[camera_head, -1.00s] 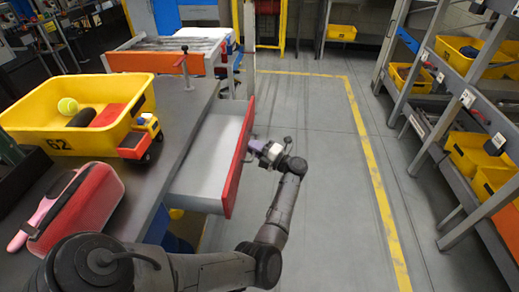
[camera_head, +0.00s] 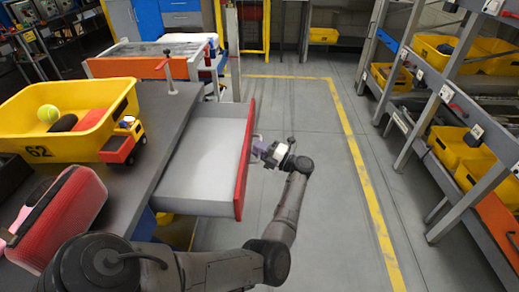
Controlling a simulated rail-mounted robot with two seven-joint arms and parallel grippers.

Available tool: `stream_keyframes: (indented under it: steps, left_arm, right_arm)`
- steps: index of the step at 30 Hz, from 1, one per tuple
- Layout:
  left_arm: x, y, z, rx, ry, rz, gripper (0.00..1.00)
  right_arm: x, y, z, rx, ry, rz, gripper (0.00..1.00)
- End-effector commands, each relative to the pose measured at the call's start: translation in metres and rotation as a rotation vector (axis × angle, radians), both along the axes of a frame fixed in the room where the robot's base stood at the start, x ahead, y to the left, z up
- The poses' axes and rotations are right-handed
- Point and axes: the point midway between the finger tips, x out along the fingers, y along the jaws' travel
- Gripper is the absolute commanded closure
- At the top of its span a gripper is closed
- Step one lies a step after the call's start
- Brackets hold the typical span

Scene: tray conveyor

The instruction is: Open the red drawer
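The red drawer (camera_head: 244,160) is pulled well out to the right from under the grey workbench. Its red front faces right, and its pale inside looks empty. My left gripper (camera_head: 258,147) is at the outer side of the red front, near the middle of its length. The fingertips are small and partly hidden against the front, so I cannot tell whether they are closed on a handle. No handle shows clearly. My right gripper is not in view.
On the workbench (camera_head: 150,140) stand a yellow bin (camera_head: 85,143) with a tennis ball, a toy truck (camera_head: 122,142) and a red case (camera_head: 62,218). Shelving with yellow bins (camera_head: 458,150) stands at right. The floor (camera_head: 310,130) between is clear.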

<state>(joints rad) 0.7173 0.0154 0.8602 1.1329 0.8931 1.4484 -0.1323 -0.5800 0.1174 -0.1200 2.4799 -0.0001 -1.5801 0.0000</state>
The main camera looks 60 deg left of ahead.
Motion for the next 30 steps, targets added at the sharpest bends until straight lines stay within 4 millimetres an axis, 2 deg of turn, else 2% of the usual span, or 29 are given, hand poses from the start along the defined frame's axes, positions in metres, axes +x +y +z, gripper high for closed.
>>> stream_keyframes:
  steps: [1,4,14,17,30]
  left_arm:
    - [0.0,0.0,0.0,0.0,0.0,0.0,0.72]
    - [0.0,0.0,0.0,0.001,0.001,0.0,0.63]
    - [0.004,-0.004,0.0,0.0,-0.001,-0.001,0.63]
    - [0.012,-0.014,-0.001,-0.001,0.0,-0.003,0.63]
    - [0.062,-0.079,-0.017,-0.001,0.001,-0.003,0.63]
  right_arm:
    - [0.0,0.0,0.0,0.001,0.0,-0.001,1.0]
    - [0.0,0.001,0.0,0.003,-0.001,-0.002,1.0]
    - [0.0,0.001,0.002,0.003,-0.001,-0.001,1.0]
    - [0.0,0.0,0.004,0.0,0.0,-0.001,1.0]
    - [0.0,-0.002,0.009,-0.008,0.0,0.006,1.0]
